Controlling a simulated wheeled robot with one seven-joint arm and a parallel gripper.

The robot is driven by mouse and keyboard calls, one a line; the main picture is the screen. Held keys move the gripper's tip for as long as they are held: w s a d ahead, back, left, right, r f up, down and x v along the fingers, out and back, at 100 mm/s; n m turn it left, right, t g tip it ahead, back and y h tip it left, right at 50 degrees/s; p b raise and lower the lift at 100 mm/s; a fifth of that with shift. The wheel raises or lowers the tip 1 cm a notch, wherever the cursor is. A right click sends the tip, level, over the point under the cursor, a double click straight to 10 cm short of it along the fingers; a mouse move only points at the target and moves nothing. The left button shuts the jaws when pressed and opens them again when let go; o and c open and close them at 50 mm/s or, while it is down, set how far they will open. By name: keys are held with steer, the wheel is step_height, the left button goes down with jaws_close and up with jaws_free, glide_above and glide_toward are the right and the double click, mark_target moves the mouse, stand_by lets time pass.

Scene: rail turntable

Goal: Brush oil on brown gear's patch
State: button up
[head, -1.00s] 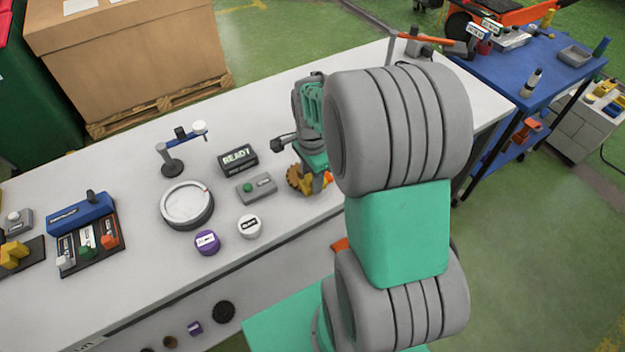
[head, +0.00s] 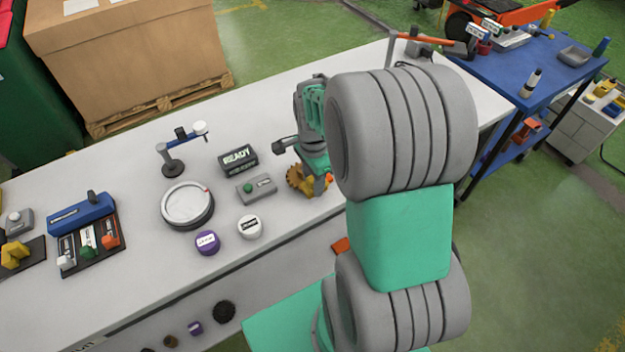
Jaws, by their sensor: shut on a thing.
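The brown gear (head: 296,179) shows its toothed rim at the lower left of my gripper (head: 316,184), over the bench's front half. My gripper points down and appears shut on the gear. The contact is partly hidden by my wrist, and the patch on the gear cannot be made out. The round white turntable (head: 186,203), with a red mark on its rim, stands empty to the left. A dark rack (head: 93,262) further left holds tools with grey, green and orange-red handles. I cannot tell which is an oil brush.
A READY display (head: 238,160) and a grey box with a green button (head: 257,188) stand between turntable and gripper. A purple jar (head: 207,242) and a white jar (head: 249,227) stand near the front edge. A small stand (head: 172,166) is behind the turntable.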

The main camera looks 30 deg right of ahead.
steer(key=shift+r+p, duration=2.45)
steer(key=shift+r, duration=1.05)
steer(key=n, duration=0.2)
steer(key=shift+s+n, duration=0.25)
steer(key=shift+n, duration=0.15)
steer(key=n, duration=0.1)
steer(key=s+n, duration=0.1)
steer(key=n, duration=0.2)
steer(key=shift+s+a+r+n, duration=0.1)
steer(key=shift+s+a+n, duration=0.2)
steer(key=w+a+r+n+b, duration=0.4)
steer(key=a+r+n, duration=0.2)
steer(key=a+n, duration=0.4)
steer(key=shift+w, duration=0.3)
